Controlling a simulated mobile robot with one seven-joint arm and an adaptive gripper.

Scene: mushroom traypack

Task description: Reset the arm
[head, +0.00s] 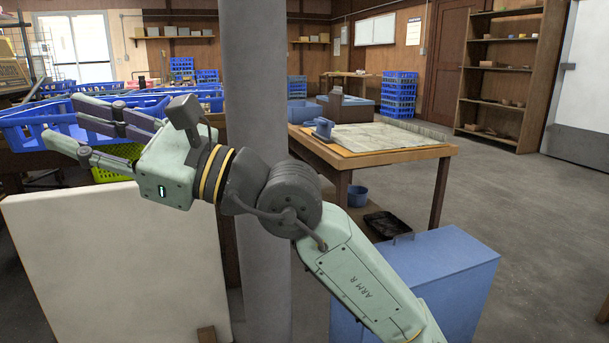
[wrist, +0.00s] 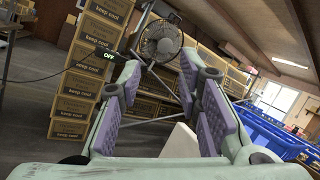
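My arm reaches up and to the left in the head view and ends in my gripper (head: 62,120). The head view does not show whether a finger touches the crate.
A grey pillar (head: 257,60) stands close behind my arm. A white panel (head: 115,265) stands below the gripper. A wooden table (head: 400,154) and a blue box (head: 440,275) are to the right. Stacked cartons (wrist: 85,60) and a fan (wrist: 160,42) show ahead of the wrist.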

